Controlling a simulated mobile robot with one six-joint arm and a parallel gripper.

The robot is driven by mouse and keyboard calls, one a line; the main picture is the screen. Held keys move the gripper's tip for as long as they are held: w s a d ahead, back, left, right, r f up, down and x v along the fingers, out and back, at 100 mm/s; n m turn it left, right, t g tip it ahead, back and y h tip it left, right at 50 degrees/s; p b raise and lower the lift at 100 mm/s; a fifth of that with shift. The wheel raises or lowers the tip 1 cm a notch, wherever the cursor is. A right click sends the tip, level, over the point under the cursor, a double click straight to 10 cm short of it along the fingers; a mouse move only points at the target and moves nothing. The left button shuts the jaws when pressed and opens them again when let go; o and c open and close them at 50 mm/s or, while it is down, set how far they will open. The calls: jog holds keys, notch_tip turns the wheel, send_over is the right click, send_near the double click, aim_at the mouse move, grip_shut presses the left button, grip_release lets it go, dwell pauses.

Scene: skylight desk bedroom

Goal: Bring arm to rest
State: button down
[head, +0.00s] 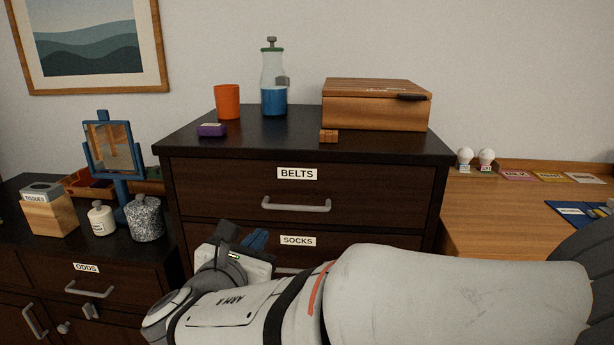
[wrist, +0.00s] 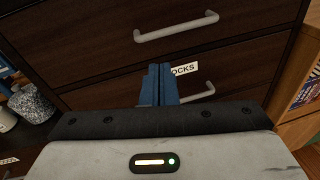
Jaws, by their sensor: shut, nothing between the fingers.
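My arm (head: 440,295) stretches across the bottom of the head view, in front of the dark dresser (head: 225,192). My gripper (head: 257,240) has blue fingers and is near the drawer labelled SOCKS (head: 298,241). In the wrist view the gripper (wrist: 158,85) is shut and empty. Its fingers overlap the edge of the SOCKS label in that picture; I cannot tell whether they touch the drawer front. The BELTS drawer (head: 230,190) is closed. Part of the SOCKS drawer is hidden behind my arm.
On the dresser top are an orange cup (head: 227,102), a bottle (head: 273,88), a purple block (head: 212,130) and a wooden box (head: 375,105). A lower cabinet (head: 120,265) with a mirror (head: 112,150) stands left. A wooden desk (head: 500,215) stands right.

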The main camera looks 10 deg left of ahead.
jog(key=s+d+m+g+h+p, duration=0.1)
jog(key=d+m+g+h+p, duration=0.3)
jog(key=d+m+g+p, duration=1.25)
jog(key=s+d+r+m+t+y, duration=0.2)
jog(key=s+d+r+m+y, duration=0.2)
jog(key=s+d+m, duration=0.6)
jog(key=d+m+y, duration=0.2)
jog(key=d+m, duration=0.1)
jog(key=m, duration=0.3)
jog(key=shift+s+t, duration=0.35)
jog(key=shift+r+m, duration=0.1)
jog(key=shift+m, duration=0.15)
